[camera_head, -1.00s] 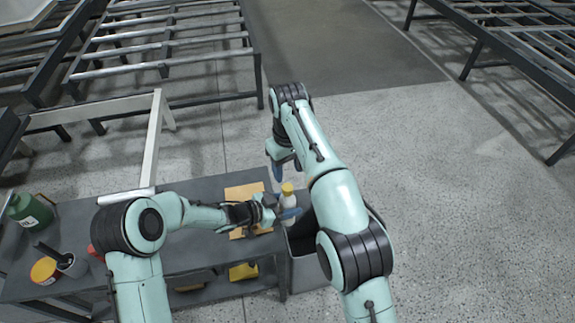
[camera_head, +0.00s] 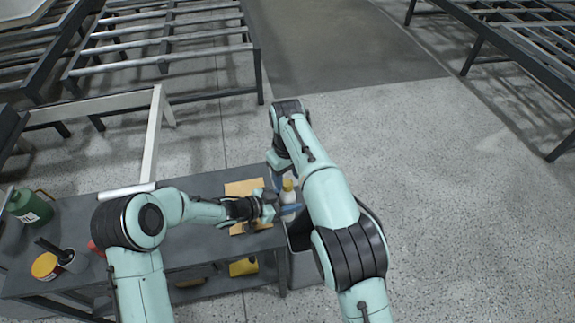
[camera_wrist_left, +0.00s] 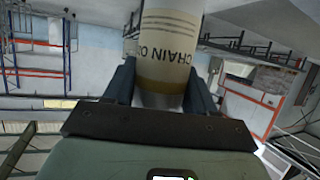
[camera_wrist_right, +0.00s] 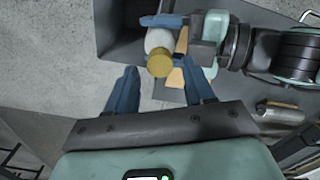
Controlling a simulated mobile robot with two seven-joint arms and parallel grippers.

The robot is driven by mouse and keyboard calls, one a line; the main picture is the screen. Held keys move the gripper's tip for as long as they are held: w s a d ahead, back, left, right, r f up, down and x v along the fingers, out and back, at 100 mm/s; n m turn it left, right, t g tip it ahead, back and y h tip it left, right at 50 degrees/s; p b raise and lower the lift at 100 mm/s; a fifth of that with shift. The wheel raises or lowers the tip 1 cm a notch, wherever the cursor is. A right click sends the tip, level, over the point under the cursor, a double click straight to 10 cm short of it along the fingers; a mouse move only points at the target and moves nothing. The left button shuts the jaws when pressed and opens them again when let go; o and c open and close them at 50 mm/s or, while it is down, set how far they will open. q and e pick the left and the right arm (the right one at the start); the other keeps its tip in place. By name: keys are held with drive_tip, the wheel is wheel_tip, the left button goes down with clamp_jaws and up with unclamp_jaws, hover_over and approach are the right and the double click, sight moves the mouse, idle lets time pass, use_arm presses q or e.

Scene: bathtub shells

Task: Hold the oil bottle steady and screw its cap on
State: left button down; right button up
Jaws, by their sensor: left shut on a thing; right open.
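The oil bottle (camera_head: 288,197) is white, with a label reading "CHAIN O…" in the left wrist view (camera_wrist_left: 168,55). Its yellow cap (camera_wrist_right: 160,62) sits at the top of the bottle; how tightly it sits cannot be told. My left gripper (camera_wrist_left: 158,80) is shut around the bottle body, its blue fingers on either side, and holds it near the bench's right end. My right gripper (camera_wrist_right: 160,85) is open and empty, with the cap ahead of it, between the line of its fingers and apart from them. In the head view the right gripper (camera_head: 278,182) is partly hidden by its own arm.
The grey bench (camera_head: 190,262) carries a green can (camera_head: 30,207), a yellow tin (camera_head: 45,267), a grey cup (camera_head: 72,262) and tan sheets (camera_head: 244,189). A yellow item (camera_head: 243,268) lies on its lower shelf. A grey bin (camera_head: 302,272) stands at its right end. Floor to the right is open.

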drive_tip(key=shift+f, duration=1.05)
clamp_jaws()
drive_tip(key=shift+o, duration=0.7)
unclamp_jaws()
wheel_tip(320, 180, up, 12)
